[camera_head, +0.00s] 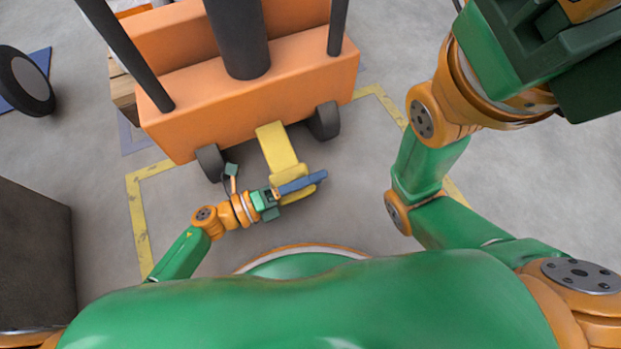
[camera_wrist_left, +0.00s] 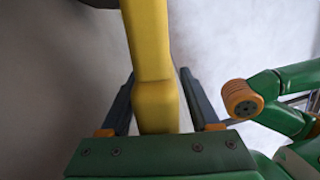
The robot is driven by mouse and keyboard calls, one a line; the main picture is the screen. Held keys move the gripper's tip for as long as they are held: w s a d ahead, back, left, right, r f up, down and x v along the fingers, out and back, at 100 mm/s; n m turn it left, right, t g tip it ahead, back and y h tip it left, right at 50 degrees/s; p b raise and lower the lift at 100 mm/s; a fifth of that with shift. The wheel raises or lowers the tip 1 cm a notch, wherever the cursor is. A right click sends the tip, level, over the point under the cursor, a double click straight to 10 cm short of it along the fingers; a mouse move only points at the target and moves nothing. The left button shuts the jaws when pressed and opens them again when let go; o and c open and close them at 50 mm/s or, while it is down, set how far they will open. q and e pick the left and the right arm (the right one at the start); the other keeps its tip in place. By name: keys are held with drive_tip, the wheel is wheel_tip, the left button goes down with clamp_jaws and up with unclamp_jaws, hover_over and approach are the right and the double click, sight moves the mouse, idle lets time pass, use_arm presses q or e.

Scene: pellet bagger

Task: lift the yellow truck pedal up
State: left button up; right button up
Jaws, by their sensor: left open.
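The yellow truck pedal (camera_head: 278,148) slopes down from the front of the orange truck (camera_head: 250,100) and ends in a wider foot plate near the floor. My left gripper (camera_head: 305,184) is at this lower end. In the left wrist view the pedal (camera_wrist_left: 150,40) runs between the two open fingers of the left gripper (camera_wrist_left: 156,76), with a gap visible on each side. Part of the foot plate is hidden behind the fingers in the head view. My right arm is raised at the upper right; its dark green end (camera_head: 590,75) is cut off by the frame, and no fingertips show.
Two dark wheels (camera_head: 325,121) flank the pedal under the truck. Dark uprights rise from the truck. A dark grey box (camera_head: 35,250) stands at the left. Yellow floor lines (camera_head: 138,215) mark the bay.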

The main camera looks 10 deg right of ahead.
use_arm(q)
clamp_jaws()
idle(1.4)
